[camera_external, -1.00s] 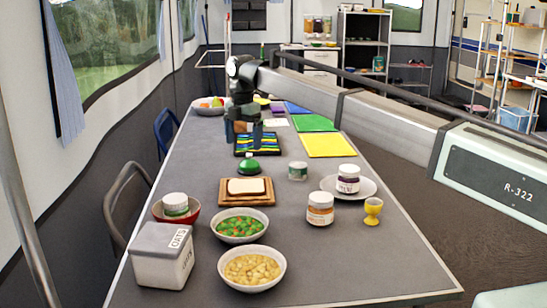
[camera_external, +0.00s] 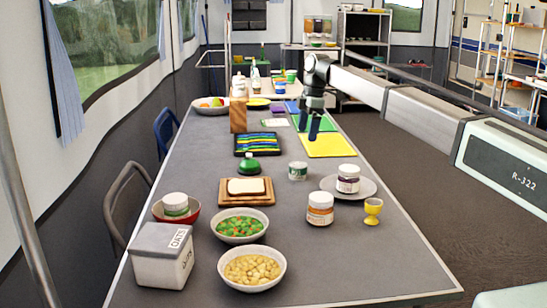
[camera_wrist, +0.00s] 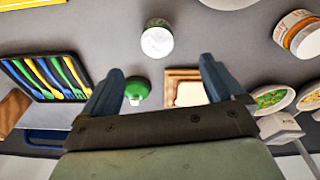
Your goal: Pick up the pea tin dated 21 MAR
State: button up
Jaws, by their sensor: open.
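A small white tin with a green band (camera_external: 297,171) stands on the grey table right of the centre. It also shows in the wrist view (camera_wrist: 157,40), beyond my fingertips and near the middle. A second tin with a white lid and green label (camera_external: 176,204) sits in a red bowl (camera_external: 158,214) at the left edge. No date is readable on either tin.
A plate with a jar (camera_external: 348,179) and an orange-labelled jar (camera_external: 320,208) stand near the standing tin. A green bell-shaped object (camera_external: 249,167), bread board (camera_external: 264,199) and cutlery tray (camera_external: 258,144) lie left of it. Bare table surrounds the standing tin.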

aim_at(299, 164)
jog(key=a+f+m, duration=0.1)
jog(key=f, duration=0.3)
jog(key=f+m, duration=0.1)
jog(key=f, duration=0.4)
jog(key=a+f+m, duration=0.1)
jog(key=f, duration=0.3)
jog(key=shift+w+a+f, duration=0.3)
jog(key=c, duration=1.2)
